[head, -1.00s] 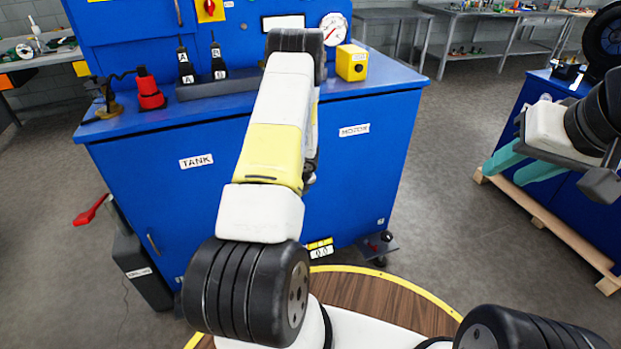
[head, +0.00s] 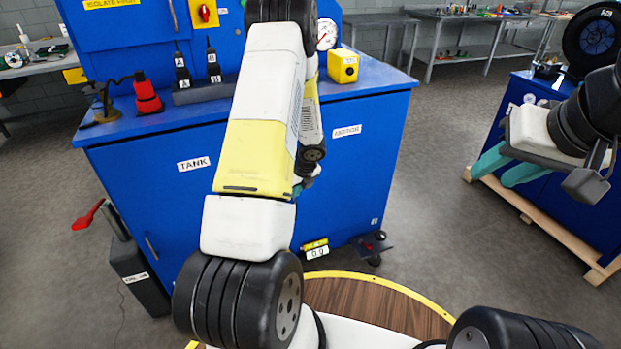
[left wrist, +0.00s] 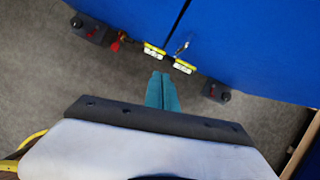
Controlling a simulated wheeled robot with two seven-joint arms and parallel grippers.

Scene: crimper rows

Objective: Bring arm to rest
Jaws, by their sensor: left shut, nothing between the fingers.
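My left arm stretches forward over the wooden base disc, in front of the blue cabinet bench (head: 140,200). My left gripper (head: 299,189) is mostly hidden behind the arm in the head view; only a bit of teal shows. In the left wrist view its two teal fingers (left wrist: 161,78) lie together, shut and empty, pointing toward the lower edge of the cabinet, with floor around them. My right gripper (head: 491,177) is at the right of the head view, its two teal fingers apart with nothing between them.
A black bin (head: 138,275) stands at the left. A second blue unit (head: 535,95) on a wooden pallet (head: 535,215) is at the right. Open floor lies between the units.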

